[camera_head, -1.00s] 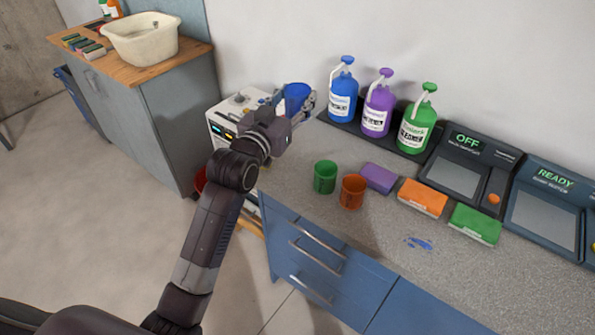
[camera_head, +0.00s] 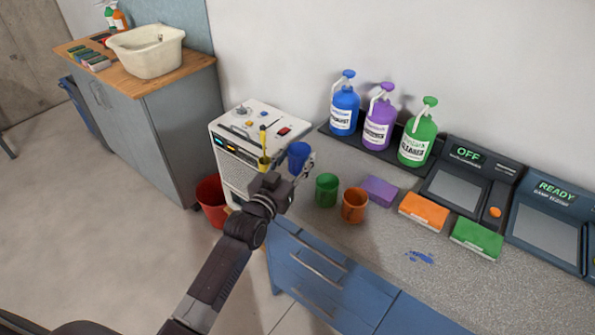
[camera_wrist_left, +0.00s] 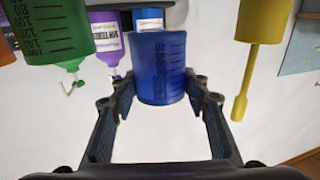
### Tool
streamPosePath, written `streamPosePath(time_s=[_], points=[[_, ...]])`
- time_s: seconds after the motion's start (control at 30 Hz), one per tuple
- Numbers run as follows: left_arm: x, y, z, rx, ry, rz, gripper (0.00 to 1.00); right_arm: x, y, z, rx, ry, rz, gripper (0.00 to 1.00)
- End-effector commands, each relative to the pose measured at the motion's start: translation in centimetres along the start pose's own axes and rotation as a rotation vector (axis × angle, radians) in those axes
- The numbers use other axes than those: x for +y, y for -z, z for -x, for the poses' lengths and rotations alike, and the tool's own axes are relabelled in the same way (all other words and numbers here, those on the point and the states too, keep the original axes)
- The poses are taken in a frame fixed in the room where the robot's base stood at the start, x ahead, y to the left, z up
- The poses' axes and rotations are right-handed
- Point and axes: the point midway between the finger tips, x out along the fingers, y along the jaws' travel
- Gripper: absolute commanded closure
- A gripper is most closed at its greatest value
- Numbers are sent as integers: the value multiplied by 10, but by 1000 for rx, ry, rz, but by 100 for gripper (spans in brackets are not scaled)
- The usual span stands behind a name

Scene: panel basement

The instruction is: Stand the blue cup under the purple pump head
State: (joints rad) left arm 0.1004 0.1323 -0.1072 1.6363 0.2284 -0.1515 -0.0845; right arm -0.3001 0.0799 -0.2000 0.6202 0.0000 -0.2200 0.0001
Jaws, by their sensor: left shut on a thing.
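The blue cup (camera_head: 299,155) is upright in my left gripper (camera_head: 304,167), at the counter's left end, left of and behind the green cup. My left gripper is shut on it; the cup also shows between the fingers in the left wrist view (camera_wrist_left: 160,72), which looks upside down. I cannot tell if its base touches the counter. The purple pump bottle (camera_head: 378,122) stands between the blue and green bottles on a dark tray (camera_head: 330,130). Its purple pump head (camera_head: 387,87) is on top, with a pale nozzle. No cup stands under it. My right gripper is out of view.
Green (camera_head: 327,190) and orange (camera_head: 354,205) cups stand near the counter's front edge. Purple (camera_head: 379,190), orange and green blocks lie to their right. A yellow tool (camera_head: 264,146) and white machine (camera_head: 245,125) are left of my gripper. Counter between cups and tray is clear.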

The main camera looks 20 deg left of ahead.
Motion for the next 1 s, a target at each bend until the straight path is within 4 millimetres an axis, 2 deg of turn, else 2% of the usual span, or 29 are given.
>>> streamPosePath(time_s=[0.23,0.4,0.57,0.97,1.0], points=[[0,-21,0,-1,0,1,87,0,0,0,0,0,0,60],[0,-46,0,-1,-1,0,87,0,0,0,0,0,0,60],[0,-55,0,2,0,0,87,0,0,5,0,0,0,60],[0,-61,0,1,0,0,87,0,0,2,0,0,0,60],[0,-61,0,1,0,0,55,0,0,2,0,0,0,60]])
